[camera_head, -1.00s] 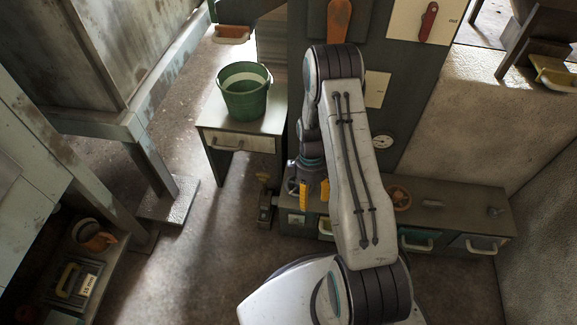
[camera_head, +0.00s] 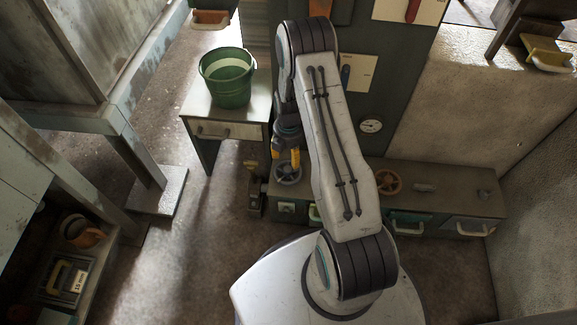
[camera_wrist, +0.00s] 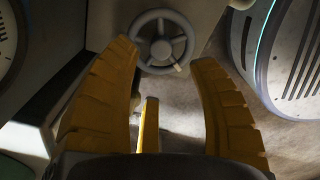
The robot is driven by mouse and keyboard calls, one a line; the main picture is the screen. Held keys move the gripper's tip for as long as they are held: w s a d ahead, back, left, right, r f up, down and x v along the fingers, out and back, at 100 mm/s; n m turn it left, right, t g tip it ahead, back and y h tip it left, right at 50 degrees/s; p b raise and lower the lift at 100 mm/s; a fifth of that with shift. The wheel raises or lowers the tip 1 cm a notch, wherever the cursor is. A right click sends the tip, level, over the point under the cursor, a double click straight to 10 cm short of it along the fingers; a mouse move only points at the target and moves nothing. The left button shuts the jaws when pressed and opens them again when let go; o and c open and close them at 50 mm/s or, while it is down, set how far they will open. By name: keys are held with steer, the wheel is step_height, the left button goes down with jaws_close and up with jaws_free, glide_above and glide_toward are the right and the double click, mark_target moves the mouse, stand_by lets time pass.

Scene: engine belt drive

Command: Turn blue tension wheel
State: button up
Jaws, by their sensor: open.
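A grey spoked hand wheel (camera_head: 288,172) stands at the left end of the low cabinet in the head view; no clear blue shows on it. My gripper (camera_head: 285,157) is just above it in that view, its yellow fingers pointing down. In the wrist view the wheel (camera_wrist: 161,42) is beyond the fingertips and about midway between them, with a small pale grip on its lower right rim. My gripper (camera_wrist: 165,60) is open and empty. I see no contact with the wheel.
A brown-orange wheel (camera_head: 388,182) sits farther right on the low cabinet (camera_head: 450,203). A green bucket (camera_head: 228,80) stands on the small table (camera_head: 190,108) at left. A tall panel with a gauge (camera_head: 371,126) rises behind my arm.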

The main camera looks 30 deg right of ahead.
mark_target(289, 168)
steer(key=shift+n, duration=0.6)
steer(key=shift+f, duration=0.2)
steer(key=shift+f+b, duration=1.4)
steer(key=shift+f, duration=2.1)
steer(key=shift+o, duration=0.2)
jaws_close()
